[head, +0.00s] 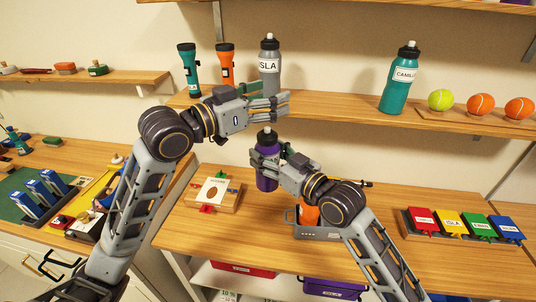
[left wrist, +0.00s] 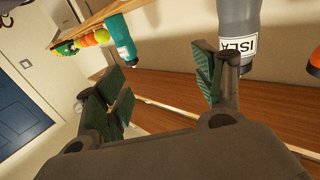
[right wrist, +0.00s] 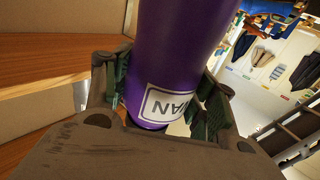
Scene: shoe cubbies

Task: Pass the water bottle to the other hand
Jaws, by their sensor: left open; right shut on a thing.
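The purple water bottle (head: 266,184) is upright in my right gripper (head: 268,163), above the wooden counter. In the right wrist view, the bottle (right wrist: 180,45) fills the space between the green-padded fingers, and its white label is partly readable. My left gripper (head: 283,104) is higher, just above the bottle's dark cap and in front of the upper shelf. In the left wrist view, its fingers (left wrist: 160,82) are wide apart with nothing between them. The purple bottle is not visible in that view.
The upper shelf (head: 340,112) holds a grey ISLA bottle (head: 269,62) close behind my left gripper, teal (head: 189,68) and orange (head: 225,64) flashlights, a teal bottle (head: 394,95) and several balls. The counter below holds a wooden board (head: 228,200) and an orange-and-grey item (head: 310,216).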

